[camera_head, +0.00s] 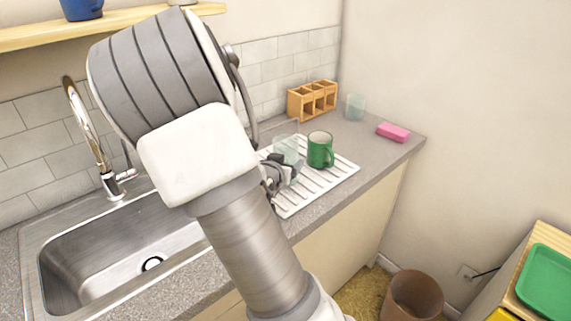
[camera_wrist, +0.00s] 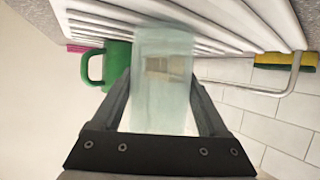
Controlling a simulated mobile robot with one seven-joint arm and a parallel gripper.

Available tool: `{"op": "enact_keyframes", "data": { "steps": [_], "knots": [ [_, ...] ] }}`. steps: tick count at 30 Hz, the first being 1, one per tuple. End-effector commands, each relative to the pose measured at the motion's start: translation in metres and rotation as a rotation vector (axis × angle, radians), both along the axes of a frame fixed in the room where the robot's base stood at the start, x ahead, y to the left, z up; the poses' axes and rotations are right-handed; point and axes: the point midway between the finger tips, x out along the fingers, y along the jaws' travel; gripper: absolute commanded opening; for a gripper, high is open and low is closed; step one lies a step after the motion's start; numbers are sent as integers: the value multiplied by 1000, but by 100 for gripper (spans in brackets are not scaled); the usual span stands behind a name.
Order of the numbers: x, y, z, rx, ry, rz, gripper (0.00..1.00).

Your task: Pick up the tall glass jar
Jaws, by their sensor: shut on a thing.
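The tall glass jar (camera_head: 285,146) is clear and pale green-blue, at the drying rack (camera_head: 341,174) just left of the green mug (camera_head: 320,150). My gripper (camera_head: 278,178) is shut on the jar. In the wrist view the jar (camera_wrist: 163,60) stands between the two fingers of my gripper (camera_wrist: 160,92), with the green mug (camera_wrist: 117,62) close on its left. My arm hides part of the rack and counter in the head view. I cannot tell whether the jar's base touches the rack.
A wooden divided box (camera_head: 312,101), a second clear glass (camera_head: 355,107) and a pink sponge (camera_head: 393,132) are at the counter's far end. The sink (camera_head: 110,262) and tap (camera_head: 112,182) are at left. A brown bin (camera_head: 412,296) stands on the floor.

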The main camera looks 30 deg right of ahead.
Motion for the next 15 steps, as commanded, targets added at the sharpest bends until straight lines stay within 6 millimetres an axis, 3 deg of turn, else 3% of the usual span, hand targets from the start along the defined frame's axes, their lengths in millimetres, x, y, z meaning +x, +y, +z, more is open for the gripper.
{"op": "enact_keyframes", "data": {
  "steps": [8,15],
  "knots": [
    [0,0,4,0,-3,-1,0],
    [1,0,27,0,-5,1,0]
  ]
}}
